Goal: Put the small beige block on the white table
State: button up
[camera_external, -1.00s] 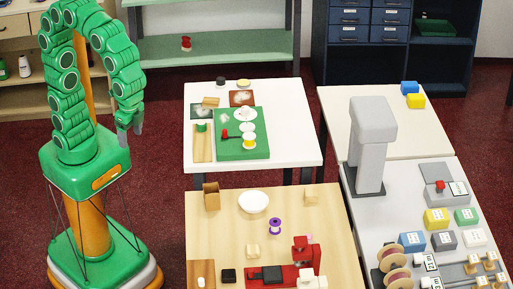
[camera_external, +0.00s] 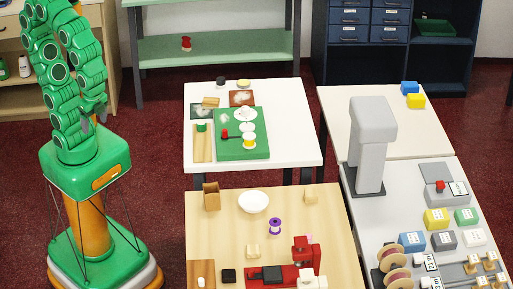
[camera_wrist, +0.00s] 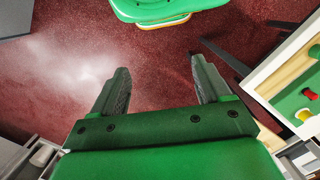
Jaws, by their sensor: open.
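I cannot tell which one the task means. The white table (camera_external: 296,130) stands behind the wooden one. My gripper (camera_external: 96,118) is folded back close to my own body, to the left of and well apart from both tables. In the wrist view my gripper (camera_wrist: 160,78) is open and empty, with red floor between its fingers; a corner of the white table (camera_wrist: 262,82) shows at the right. No beige block shows there.
The white table holds a green board (camera_external: 255,152), a tan block (camera_external: 211,102) and several small items; its right side is bare. A white bowl (camera_external: 253,202), a purple spool (camera_external: 275,226) and a red device (camera_external: 305,255) stand on the wooden table. A grey post (camera_external: 371,150) stands to the right.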

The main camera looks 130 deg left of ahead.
dwell(0.3)
jog(key=w+a+r+m, duration=0.1)
jog(key=w+r, duration=0.1)
jog(key=w, duration=0.6)
jog(key=w+r+m, duration=0.1)
jog(key=w+r, duration=0.1)
jog(key=w, duration=0.7)
jog(key=m+y, duration=0.1)
jog(key=m, duration=0.6)
send_over(253, 248)
jog(key=d, duration=0.1)
jog(key=shift+t, duration=0.4)
jog(key=f, duration=2.1)
jog(key=shift+w+f, duration=0.15)
jog(key=shift+w, duration=0.1)
jog(key=shift+w+f, duration=0.3)
jog(key=shift+f, duration=0.35)
jog(key=shift+s+a+f, duration=0.15)
jog(key=shift+f, duration=1.1)
jog(key=shift+s+a+f, duration=0.1)
jog(key=shift+s+f, duration=0.05)
jog(key=shift+f, duration=1.05)
jog(key=shift+s+a+f, duration=0.15)
jog(key=shift+f, duration=1.1)
jog(key=c, duration=1.2)
jog(key=shift+c, duration=0.2)
